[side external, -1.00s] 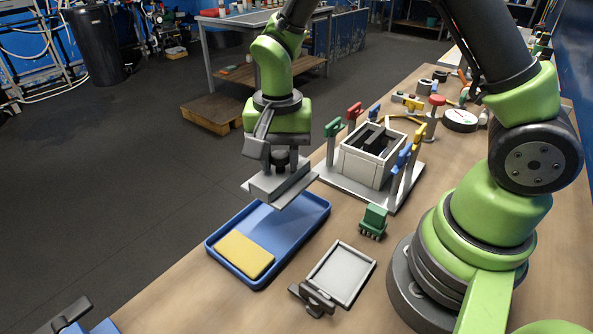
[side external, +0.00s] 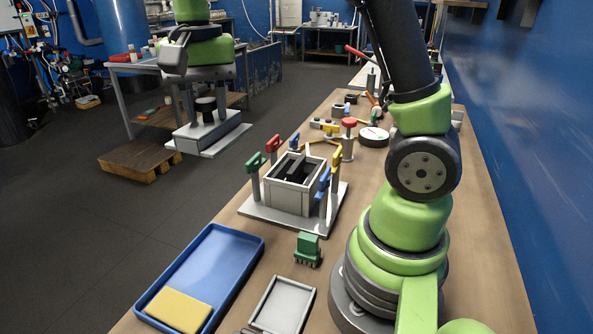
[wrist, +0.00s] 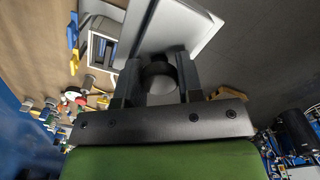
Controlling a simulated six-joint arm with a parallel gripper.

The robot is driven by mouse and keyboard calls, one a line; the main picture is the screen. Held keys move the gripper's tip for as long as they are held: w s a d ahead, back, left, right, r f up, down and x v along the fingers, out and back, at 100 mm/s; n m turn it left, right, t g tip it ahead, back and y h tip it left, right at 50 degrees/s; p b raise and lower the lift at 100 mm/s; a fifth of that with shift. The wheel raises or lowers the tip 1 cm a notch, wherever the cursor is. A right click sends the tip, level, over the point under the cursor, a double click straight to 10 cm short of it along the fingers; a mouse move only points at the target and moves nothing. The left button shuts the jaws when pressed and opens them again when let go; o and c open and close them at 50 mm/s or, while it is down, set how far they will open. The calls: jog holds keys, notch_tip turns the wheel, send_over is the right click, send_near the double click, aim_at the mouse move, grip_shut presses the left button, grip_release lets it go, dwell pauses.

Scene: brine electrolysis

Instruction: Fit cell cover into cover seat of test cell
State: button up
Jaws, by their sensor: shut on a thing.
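My gripper (side external: 204,100) is shut on the black knob of the cell cover (side external: 212,138), a light grey plate with a thicker block on top. The cover hangs about level, high in the air, up and left of the test cell in the side view. The test cell (side external: 290,197) is an open grey box on a base plate, its cover seat at the dark top opening. In the wrist view, the cover (wrist: 195,28) is below the fingers (wrist: 158,85), and the test cell (wrist: 100,48) shows to its left, apart from it. The cover's underside is hidden.
Red, green, blue and yellow handled clamps (side external: 273,143) stand around the cell. A blue tray (side external: 228,258) with a yellow pad (side external: 178,309), a green brush-like block (side external: 307,249) and a grey framed plate (side external: 283,305) lie nearer. More fittings (side external: 373,137) stand behind.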

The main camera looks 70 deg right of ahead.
jog(key=s+d, duration=0.2)
jog(key=d, duration=0.8)
send_over(296, 163)
notch_tip(296, 163, down, 10)
jog(key=shift+f, duration=2.55)
jog(key=shift+f, duration=0.1)
jog(key=o, duration=1)
